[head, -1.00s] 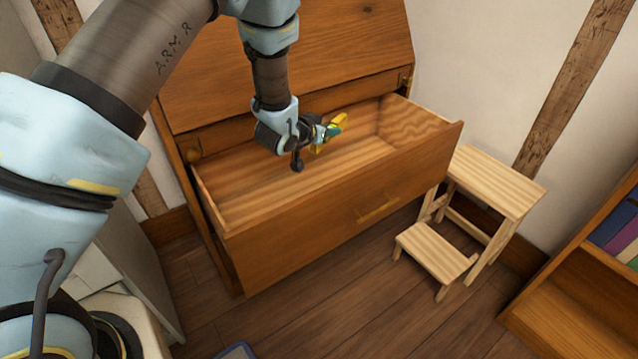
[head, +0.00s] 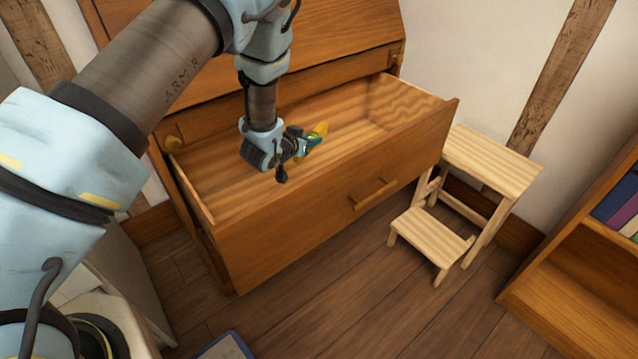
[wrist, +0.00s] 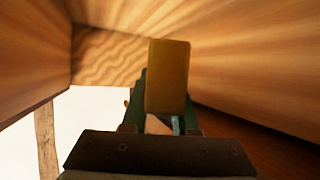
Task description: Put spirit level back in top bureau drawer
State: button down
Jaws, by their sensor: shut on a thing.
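The top bureau drawer (head: 330,210) is pulled open and its inside looks empty in the head view. My gripper (head: 312,142) is over the open drawer, pointing right, and shut on the yellow spirit level (head: 320,129). Only a short part of the level shows past the fingers. In the wrist view the spirit level (wrist: 168,77) stands up between the jaws, with the drawer's wood grain around it. The head view does not show clearly whether the level touches the drawer floor.
The bureau's sloped front (head: 330,25) is closed behind the drawer. A wooden step stool (head: 490,160) stands right of the drawer. A low bookcase (head: 570,270) is at the far right. A blue-edged thing (head: 228,347) lies on the floor at the bottom.

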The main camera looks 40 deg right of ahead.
notch_tip(320, 180, down, 13)
jog(key=shift+f+b, duration=0.1)
jog(key=shift+b, duration=0.65)
jog(key=shift+f, duration=0.1)
jog(key=c, duration=0.7)
grip_release()
jog(key=shift+a+r, duration=0.2)
jog(key=shift+r, duration=0.05)
jog(key=v, duration=0.7)
jog(key=shift+s, duration=0.1)
